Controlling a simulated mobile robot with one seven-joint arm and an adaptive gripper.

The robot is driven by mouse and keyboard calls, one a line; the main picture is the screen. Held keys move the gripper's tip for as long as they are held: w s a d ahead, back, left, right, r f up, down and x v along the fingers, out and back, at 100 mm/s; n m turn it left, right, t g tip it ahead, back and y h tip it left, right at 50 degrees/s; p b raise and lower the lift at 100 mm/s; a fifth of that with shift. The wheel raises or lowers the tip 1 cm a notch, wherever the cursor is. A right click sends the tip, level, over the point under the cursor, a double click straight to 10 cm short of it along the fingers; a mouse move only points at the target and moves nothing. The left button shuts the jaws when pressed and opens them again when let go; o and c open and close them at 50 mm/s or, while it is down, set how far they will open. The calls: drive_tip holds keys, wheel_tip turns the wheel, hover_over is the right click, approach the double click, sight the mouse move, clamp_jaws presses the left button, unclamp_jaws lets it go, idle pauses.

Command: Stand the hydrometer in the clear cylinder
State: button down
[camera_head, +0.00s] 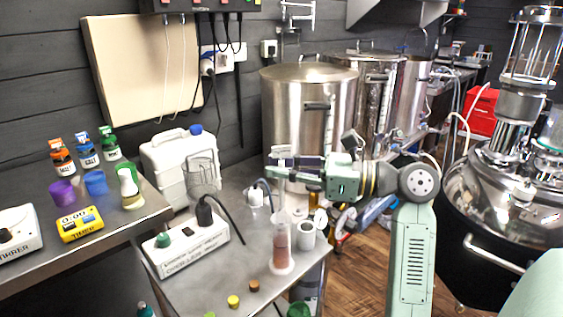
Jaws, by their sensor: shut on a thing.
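The clear cylinder (282,247) stands upright on the steel table near its right side, with reddish liquid in it and a pale round foot. My gripper (280,167) reaches in from the right, above the cylinder, and is shut on the hydrometer (282,192). The hydrometer is a thin, pale, see-through stem that hangs about upright below the fingers, roughly in line with the cylinder. I cannot tell whether its lower end is inside the cylinder's mouth or just above it. Its top is hidden by the fingers.
A grey cup (306,235) stands close right of the cylinder. A white power box (187,247) with a black plug and cable lies to the left. Small caps (234,301) lie at the front. A white canister (180,170) and steel kettles (308,110) stand behind.

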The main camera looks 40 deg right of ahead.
sight(282, 209)
drive_tip(key=shift+f+b, duration=0.45)
drive_tip(key=shift+f, duration=1.95)
drive_tip(key=c, duration=1.6)
unclamp_jaws()
drive_tip(key=shift+c, duration=0.2)
drive_tip(key=v, duration=1.2)
